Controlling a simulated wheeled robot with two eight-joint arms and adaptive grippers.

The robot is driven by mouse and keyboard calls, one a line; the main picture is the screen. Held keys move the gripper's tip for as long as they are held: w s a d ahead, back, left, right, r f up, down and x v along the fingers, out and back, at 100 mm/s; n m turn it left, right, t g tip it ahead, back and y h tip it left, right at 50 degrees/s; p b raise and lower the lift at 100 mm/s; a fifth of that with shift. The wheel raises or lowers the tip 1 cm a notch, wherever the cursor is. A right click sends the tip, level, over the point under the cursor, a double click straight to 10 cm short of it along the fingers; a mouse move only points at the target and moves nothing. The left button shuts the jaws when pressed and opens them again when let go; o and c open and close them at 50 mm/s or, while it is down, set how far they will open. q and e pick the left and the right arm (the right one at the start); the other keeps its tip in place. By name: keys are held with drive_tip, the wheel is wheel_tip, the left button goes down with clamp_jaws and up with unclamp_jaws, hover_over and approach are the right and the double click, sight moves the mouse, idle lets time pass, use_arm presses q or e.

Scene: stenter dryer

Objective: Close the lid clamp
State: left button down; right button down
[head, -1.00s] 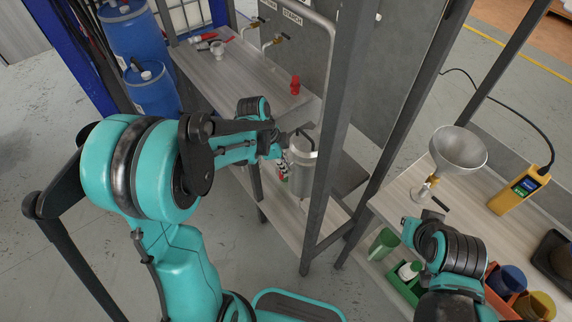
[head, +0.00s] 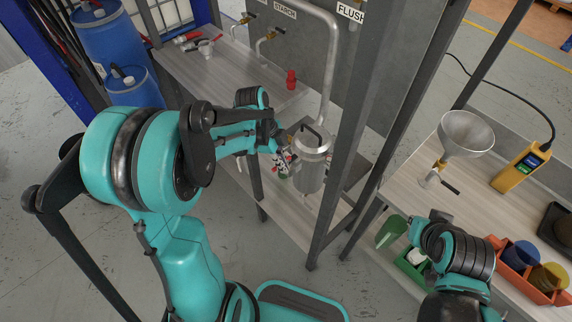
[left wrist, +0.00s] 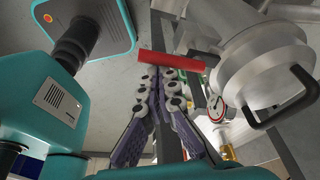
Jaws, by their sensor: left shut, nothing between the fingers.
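A metal canister (head: 311,172) with a round lid (head: 312,143) and a black lid handle stands on the rack's lower level in the head view. In the left wrist view the canister (left wrist: 240,65) fills the upper right, with its black handle (left wrist: 285,100). A red bar (left wrist: 171,60), seemingly the clamp lever, lies across the view just beyond my fingertips. My left gripper (head: 282,158) is at the canister's left side. In the left wrist view its fingers (left wrist: 160,82) are together and empty, close to the red bar; contact is unclear.
Rack posts (head: 352,135) stand right of the canister. A shelf (head: 225,72) with a red fitting (head: 291,79) is behind. On the right, a bench holds a funnel (head: 466,132) and a yellow meter (head: 521,168). Blue drums (head: 112,45) stand back left.

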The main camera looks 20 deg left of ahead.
use_arm(q)
drive_tip(key=shift+a, duration=0.25)
use_arm(e)
drive_tip(key=shift+d, duration=0.1)
idle(0.4)
use_arm(q)
drive_tip(key=shift+r, duration=0.1)
